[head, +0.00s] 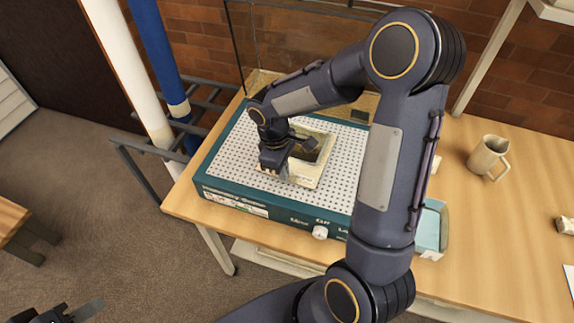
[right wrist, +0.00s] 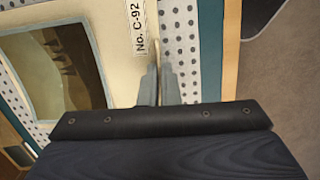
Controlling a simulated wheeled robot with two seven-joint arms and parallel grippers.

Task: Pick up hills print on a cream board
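The cream board (head: 309,176) lies on a white perforated bed, with a dark, glossy brownish picture in its window. In the right wrist view the cream board (right wrist: 118,18) carries a label reading "No. C-92"; the picture (right wrist: 57,68) is too dark to make out hills. My right gripper (head: 284,173) is at the board's near left edge in the head view. In the right wrist view the fingers of my right gripper (right wrist: 158,72) are close together at the board's edge; whether they pinch it I cannot tell. My left gripper (head: 75,315) is at the bottom left, partly cut off, away from the board.
The perforated bed (head: 233,160) tops a teal box with a white knob (head: 320,232) on a wooden table (head: 480,250). A light blue tray (head: 430,228) is right of it, partly behind my right arm. A mug (head: 488,157) stands further right. Posts (head: 160,70) rise at the left.

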